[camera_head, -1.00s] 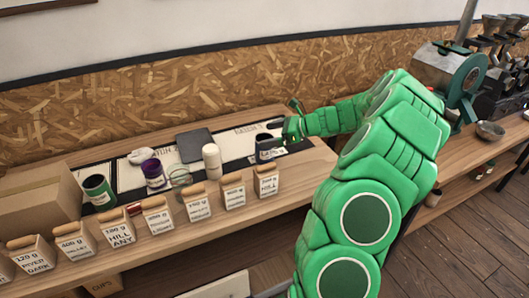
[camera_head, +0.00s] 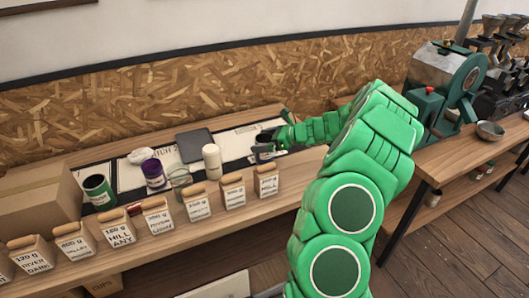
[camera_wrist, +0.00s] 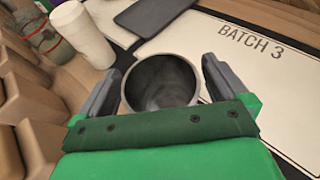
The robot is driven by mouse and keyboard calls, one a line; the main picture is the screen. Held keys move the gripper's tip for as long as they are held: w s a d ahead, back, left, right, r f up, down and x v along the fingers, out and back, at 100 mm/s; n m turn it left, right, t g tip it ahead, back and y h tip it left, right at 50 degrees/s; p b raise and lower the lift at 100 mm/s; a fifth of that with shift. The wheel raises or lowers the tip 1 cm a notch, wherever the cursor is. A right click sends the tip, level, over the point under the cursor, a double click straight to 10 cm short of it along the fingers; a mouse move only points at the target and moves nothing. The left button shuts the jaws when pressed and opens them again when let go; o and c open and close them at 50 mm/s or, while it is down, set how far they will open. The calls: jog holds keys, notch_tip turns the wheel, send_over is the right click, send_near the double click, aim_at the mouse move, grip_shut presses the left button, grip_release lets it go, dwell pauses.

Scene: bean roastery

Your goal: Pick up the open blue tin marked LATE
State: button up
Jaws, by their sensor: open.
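The open tin (camera_head: 263,153) stands at the right end of the shelf row, dark blue with a pale label that I cannot read. In the wrist view I look down into its empty grey inside (camera_wrist: 160,88). My gripper (camera_head: 271,139) is at the tin from the right and behind. In the wrist view the open fingers of my gripper (camera_wrist: 163,76) stand on either side of the tin, apparently with a small gap. The tin's lower part is hidden there by my gripper.
A white cylinder (camera_head: 212,161) stands left of the tin, with a purple tin (camera_head: 154,174) and a green tin (camera_head: 99,192) further left. A dark flat slab (camera_head: 194,145) lies behind. Several labelled bean bags (camera_head: 267,181) line the front edge. A BATCH 3 card (camera_wrist: 252,75) lies beside the tin.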

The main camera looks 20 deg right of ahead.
jog(key=shift+w+a+f, duration=0.3)
jog(key=shift+w+a, duration=0.15)
jog(key=shift+a, duration=0.05)
jog(key=c, duration=1)
